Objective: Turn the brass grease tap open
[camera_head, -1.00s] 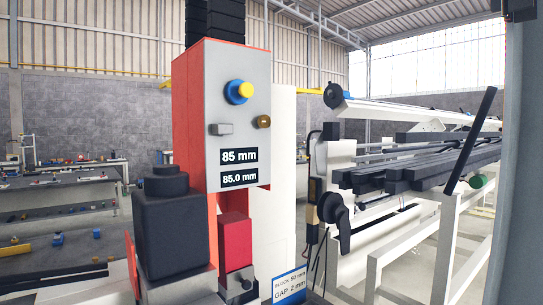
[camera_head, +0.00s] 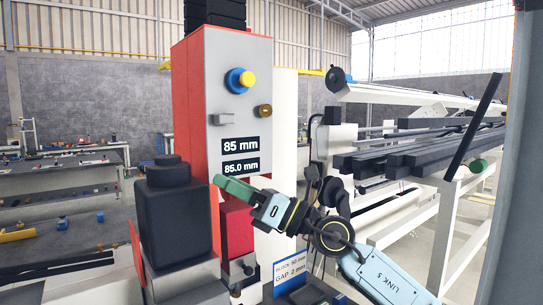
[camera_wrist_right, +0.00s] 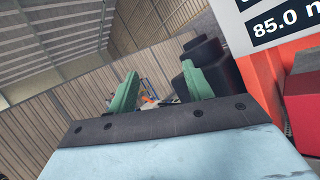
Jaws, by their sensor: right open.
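A small round brass fitting (camera_head: 265,110) sits on the grey front panel of the red machine (camera_head: 192,120), right of a small grey block. It is the only brass-coloured part I make out clearly; I cannot tell its turned position. My right gripper (camera_head: 222,183) has green fingers and is in front of the machine, below the lower display and well below the brass fitting. In the right wrist view its fingers (camera_wrist_right: 160,85) are apart with nothing between them. The brass fitting does not show in that view. My left gripper is not in view.
A yellow-and-blue button (camera_head: 240,80) is above the brass fitting; displays (camera_head: 240,156) are below it. A black stepped block (camera_head: 172,215) stands left of my gripper, also seen in the wrist view (camera_wrist_right: 206,65). A rack of dark bars (camera_head: 420,150) is at right.

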